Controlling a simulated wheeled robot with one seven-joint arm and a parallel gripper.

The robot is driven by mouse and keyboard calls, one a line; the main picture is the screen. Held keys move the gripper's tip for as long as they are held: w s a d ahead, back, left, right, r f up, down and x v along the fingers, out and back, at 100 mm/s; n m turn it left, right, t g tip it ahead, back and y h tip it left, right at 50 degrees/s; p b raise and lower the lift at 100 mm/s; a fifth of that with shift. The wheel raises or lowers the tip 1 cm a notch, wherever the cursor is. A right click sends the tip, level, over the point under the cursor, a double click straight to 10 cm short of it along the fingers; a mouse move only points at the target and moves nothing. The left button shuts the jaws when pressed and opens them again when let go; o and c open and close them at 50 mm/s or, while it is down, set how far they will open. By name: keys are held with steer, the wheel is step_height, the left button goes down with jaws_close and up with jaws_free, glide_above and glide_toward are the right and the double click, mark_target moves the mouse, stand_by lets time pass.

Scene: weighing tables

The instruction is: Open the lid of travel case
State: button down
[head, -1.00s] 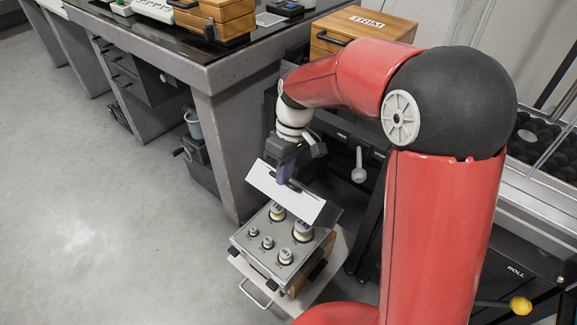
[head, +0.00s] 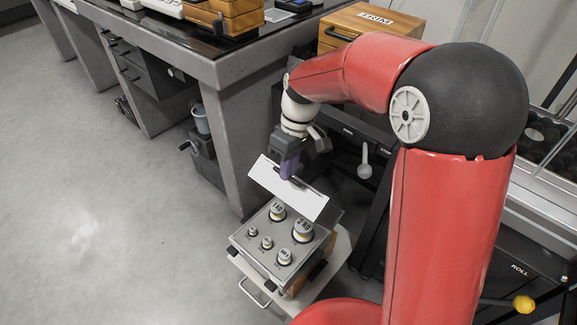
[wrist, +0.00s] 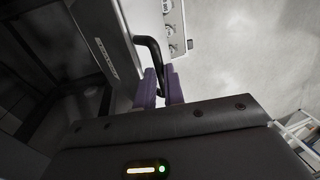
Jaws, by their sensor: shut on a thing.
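The travel case (head: 284,246) is a grey-topped box with wooden sides on a pale board, holding several metal weights in its top. Its lid (head: 303,201) stands raised and tilted at the back, white side showing. The weights are uncovered. My gripper (head: 287,172) is at the lid's upper edge. In the wrist view my purple-tipped gripper (wrist: 160,90) is shut on the lid's dark handle (wrist: 150,48). Part of the lid's upper edge is hidden behind my gripper.
The pale board (head: 337,262) with a metal handle lies under the case. A grey bench (head: 240,70) stands behind on the left, with a wooden TRIM box (head: 365,25) farther back. A white scoop (head: 365,165) hangs from the dark cabinet. The floor at left is clear.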

steer(key=c, duration=1.5)
jaws_free()
steer(key=shift+w+f, duration=0.1)
steer(key=shift+w+d+r+p, duration=0.3)
steer(key=shift+w+r, duration=0.1)
steer(key=shift+r, duration=0.15)
steer(key=shift+w+d+r+p, duration=0.25)
steer(key=shift+w+r+p, duration=0.1)
steer(key=shift+r, duration=0.15)
steer(key=shift+w+d+r, duration=0.45)
steer(key=shift+w+r, duration=0.15)
steer(key=shift+r, duration=0.1)
steer(key=shift+w+d+r, duration=0.5)
steer(key=shift+w+r, duration=0.05)
steer(key=shift+r, duration=0.2)
steer(key=shift+w+d+r, duration=0.45)
steer(key=shift+w+r, duration=0.15)
steer(key=shift+r, duration=0.1)
steer(key=shift+v, duration=3.9)
